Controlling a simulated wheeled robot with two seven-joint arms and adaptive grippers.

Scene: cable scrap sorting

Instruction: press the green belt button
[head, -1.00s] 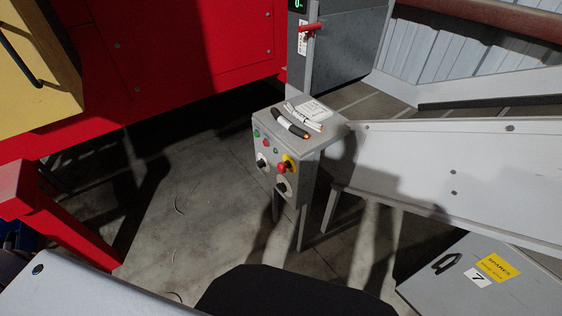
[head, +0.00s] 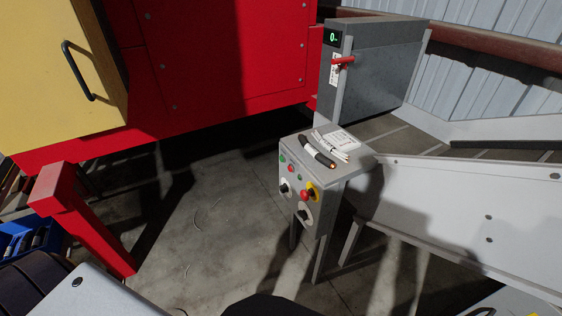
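A grey control box (head: 325,215) stands on legs near the middle of the head view. A small green button (head: 283,158) is at the upper left of its front face. A red button (head: 291,168) sits just right of it, then a small dark round fitting too small to tell. Below are a black knob (head: 284,188), a red emergency stop (head: 308,193) on a yellow base, and a second black knob (head: 303,215). Neither gripper is in view.
A dark cable piece (head: 318,152) and papers lie on the box top. The white conveyor side (head: 470,215) is close on the right. A grey cabinet (head: 375,70) with a red handle stands behind. Red machinery and a blue crate (head: 60,238) are left. Floor before the box is clear.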

